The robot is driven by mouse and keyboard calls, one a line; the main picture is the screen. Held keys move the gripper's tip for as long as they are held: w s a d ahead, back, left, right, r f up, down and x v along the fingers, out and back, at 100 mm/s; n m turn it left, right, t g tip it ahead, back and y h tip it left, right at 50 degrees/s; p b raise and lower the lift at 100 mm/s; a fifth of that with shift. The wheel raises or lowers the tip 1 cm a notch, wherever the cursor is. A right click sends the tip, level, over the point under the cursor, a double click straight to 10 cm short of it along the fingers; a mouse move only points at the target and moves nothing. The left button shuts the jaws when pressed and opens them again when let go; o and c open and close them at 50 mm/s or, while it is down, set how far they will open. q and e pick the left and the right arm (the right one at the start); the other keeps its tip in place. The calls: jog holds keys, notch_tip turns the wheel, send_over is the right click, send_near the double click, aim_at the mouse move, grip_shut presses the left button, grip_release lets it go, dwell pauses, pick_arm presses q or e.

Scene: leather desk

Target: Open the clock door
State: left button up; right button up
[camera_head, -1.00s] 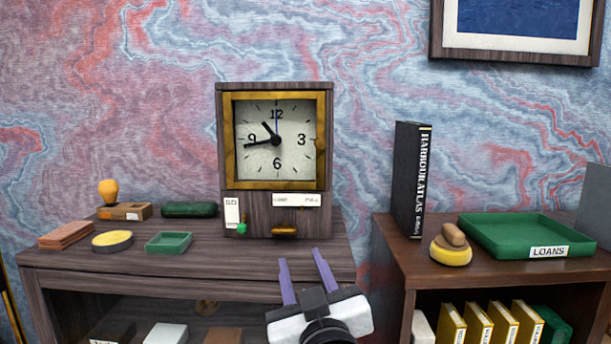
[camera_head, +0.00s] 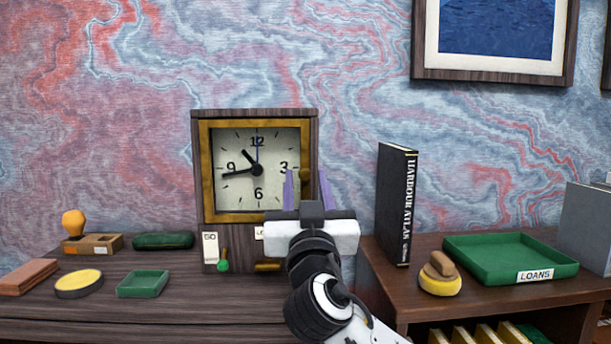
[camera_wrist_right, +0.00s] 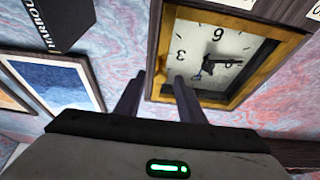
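The wooden clock (camera_head: 196,150) stands on the desk against the wall. Its brass-framed door (camera_head: 207,185) looks shut over the white dial (camera_head: 240,150). A small round brass knob (camera_head: 305,174) sits on the right side of the door frame. My right gripper (camera_head: 307,178) is open, its two purple fingers pointing up, one on each side of the knob as seen from the head. I cannot tell whether they touch it. My left gripper is not in view.
A black book (camera_head: 396,205) stands right of the clock on the side shelf, near my right arm. A green tray (camera_head: 480,268) and a yellow-based stamp (camera_head: 440,283) lie farther right. Small desk items, including a green dish (camera_head: 143,284), lie at left.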

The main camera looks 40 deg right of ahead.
jog(key=shift+w+d+r, duration=0.1)
jog(key=shift+w+d, duration=0.05)
jog(key=shift+w, duration=0.05)
grip_shut()
